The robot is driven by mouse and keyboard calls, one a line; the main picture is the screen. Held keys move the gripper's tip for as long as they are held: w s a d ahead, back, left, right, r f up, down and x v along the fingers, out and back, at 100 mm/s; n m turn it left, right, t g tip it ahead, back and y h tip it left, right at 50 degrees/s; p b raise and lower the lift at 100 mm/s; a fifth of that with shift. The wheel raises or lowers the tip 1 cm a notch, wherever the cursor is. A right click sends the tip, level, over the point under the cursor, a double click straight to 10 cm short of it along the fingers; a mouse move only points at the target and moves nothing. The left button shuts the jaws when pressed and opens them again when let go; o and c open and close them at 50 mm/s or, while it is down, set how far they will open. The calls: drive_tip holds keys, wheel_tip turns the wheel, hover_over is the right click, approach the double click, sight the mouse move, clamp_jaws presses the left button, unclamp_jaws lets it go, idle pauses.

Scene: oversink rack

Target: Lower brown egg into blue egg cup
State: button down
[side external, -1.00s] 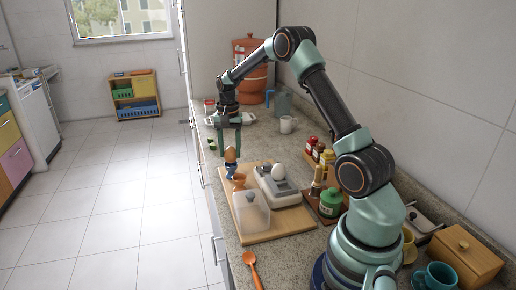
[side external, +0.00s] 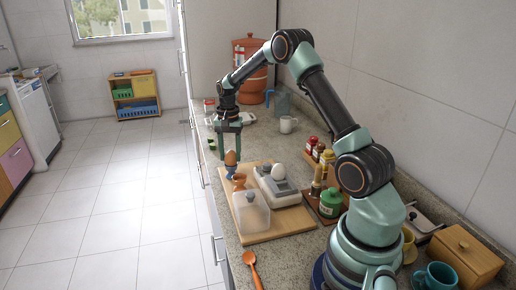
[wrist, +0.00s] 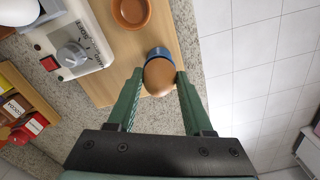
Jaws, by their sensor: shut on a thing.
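My gripper (wrist: 160,75) is shut on the brown egg (wrist: 159,78), with one green finger on each side of it. In the side view my gripper (side external: 229,148) points down over the far left corner of the wooden board, with the egg (side external: 230,158) at its fingertips. The blue egg cup (wrist: 158,53) stands on the board edge, directly beyond the egg in the wrist view and partly hidden by it. In the side view only a little of the cup shows below the egg. The egg is at the cup's mouth; I cannot tell whether it rests inside.
Spice jars (side external: 324,159) stand by the wall. The counter's edge drops to the floor at left.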

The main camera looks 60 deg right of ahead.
sight(230, 152)
drive_tip(key=shift+f, duration=0.15)
drive_tip(key=shift+c, duration=1.1)
unclamp_jaws()
wheel_tip(230, 152, up, 12)
drive_tip(key=s+a+r+n+t, duration=0.1)
drive_tip(key=s+a+r+n, duration=0.25)
drive_tip(key=a, duration=0.25)
drive_tip(key=s+a+r+n+t, duration=0.2)
drive_tip(key=a+r+n, duration=0.15)
drive_tip(key=a, duration=0.35)
drive_tip(key=s+a+f+n+t, duration=0.1)
drive_tip(key=s+a+n+t, duration=0.1)
drive_tip(key=s+a+n, duration=0.4)
drive_tip(key=s+a, duration=0.3)
drive_tip(key=s, duration=0.1)
drive_tip(key=shift+s+a+f+n+t, duration=0.3)
drive_tip(key=shift+s+a, duration=0.1)
